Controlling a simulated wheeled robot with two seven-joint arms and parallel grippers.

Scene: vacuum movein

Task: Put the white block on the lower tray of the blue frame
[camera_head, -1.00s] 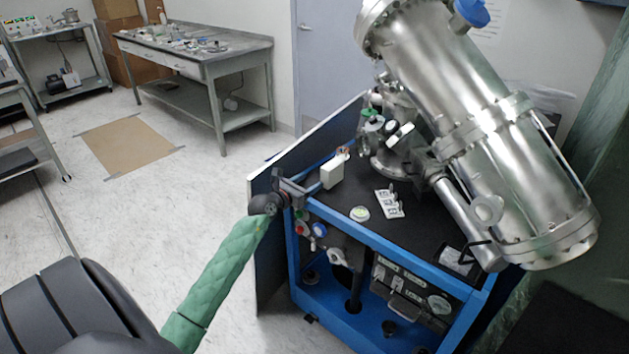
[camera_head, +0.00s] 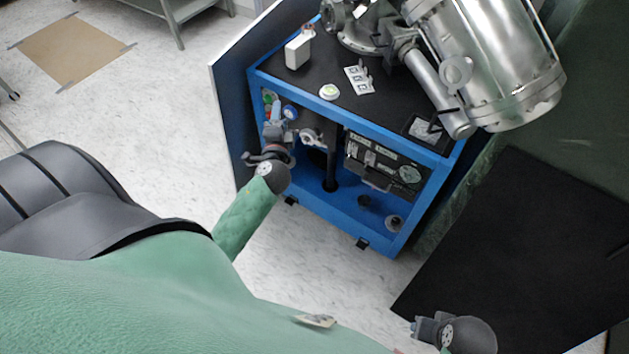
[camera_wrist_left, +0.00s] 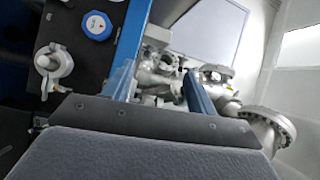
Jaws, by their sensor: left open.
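The white block (camera_head: 298,52) stands upright on the black top of the blue frame (camera_head: 345,116), near its left back edge. The lower tray (camera_head: 345,207) is the blue floor of the frame's open front. My left gripper (camera_head: 277,124) is open and empty, in front of the frame's left side by the coloured knobs, below the top's edge and apart from the block. In the left wrist view its two fingers (camera_wrist_left: 160,88) show with nothing held between them. The block is not seen there. My right gripper (camera_head: 422,328) is low at the right, far from the frame; its jaws are unclear.
A large metal cylinder (camera_head: 485,60) overhangs the top's right side. A round white-green disc (camera_head: 329,92) and a white switch plate (camera_head: 360,79) lie on the top. A control panel (camera_head: 385,160) and black post (camera_head: 331,170) stand above the tray. An open side panel (camera_head: 228,95) flanks the left.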

